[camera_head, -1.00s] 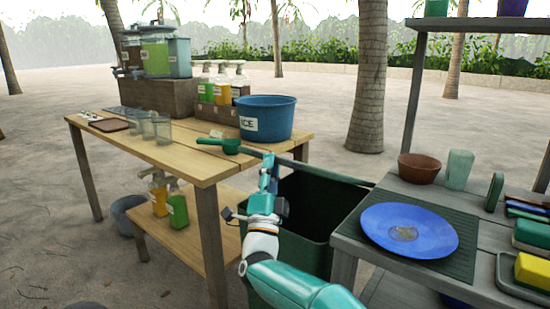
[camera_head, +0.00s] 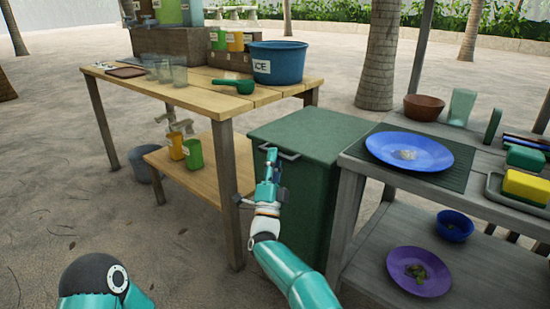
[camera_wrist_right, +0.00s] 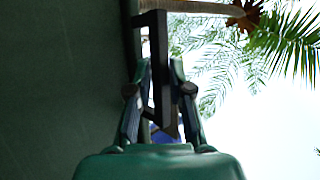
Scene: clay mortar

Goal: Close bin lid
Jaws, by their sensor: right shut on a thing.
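The green bin (camera_head: 305,205) stands between the wooden table and the grey shelf. Its lid (camera_head: 318,130) lies flat across the top, and the inside of the bin is hidden. A bar handle (camera_head: 290,155) is on the lid's front edge. My right gripper (camera_head: 271,158) is at the left part of this handle, in front of the bin. In the right wrist view my right gripper (camera_wrist_right: 160,80) is shut on the dark handle (camera_wrist_right: 158,45), which passes between the fingers. My left gripper is out of view; only part of my left arm shows at bottom left.
The wooden table (camera_head: 185,95) at left carries a blue tub (camera_head: 277,65), a green scoop (camera_head: 235,86) and glasses. The grey shelf (camera_head: 390,195) close on the bin's right holds a blue plate (camera_head: 408,150), and a purple plate (camera_head: 420,272) below. Sandy ground is open at lower left.

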